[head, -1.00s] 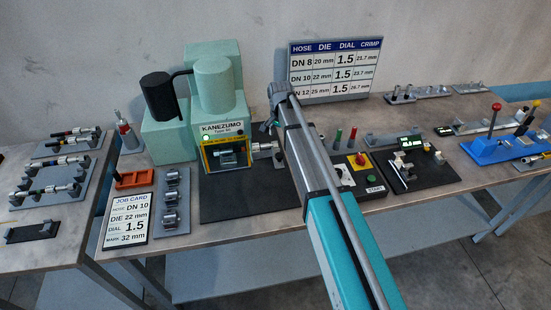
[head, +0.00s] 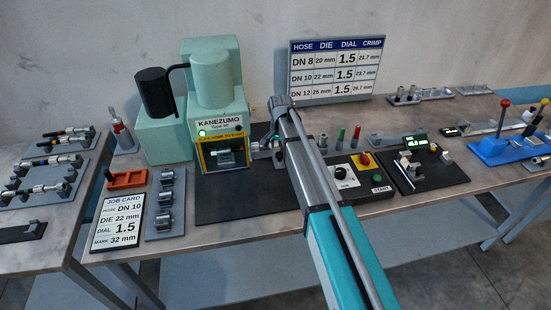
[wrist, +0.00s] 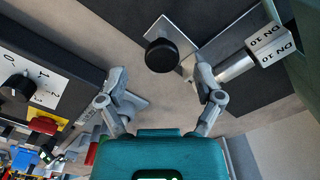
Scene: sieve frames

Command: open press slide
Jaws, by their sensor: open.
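The mint-green press (head: 218,95), labelled KANEZUMO, stands at the back of the bench with a yellow-framed front window (head: 222,152). In the wrist view, a black round knob (wrist: 162,55) stands on a light grey plate (wrist: 150,30), which may be the slide's handle. My gripper (wrist: 162,90) is open and empty, with one finger either side of the knob's line and the knob just beyond the tips. The knob cannot be made out there.
A silver fitting marked DN 10 (wrist: 240,65) lies close to the right finger. A control box with dial (head: 345,172) and START button (head: 377,180) stands right of my arm. A die rack (head: 165,205) and job card (head: 118,221) lie front left. The black mat (head: 240,203) before the press is clear.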

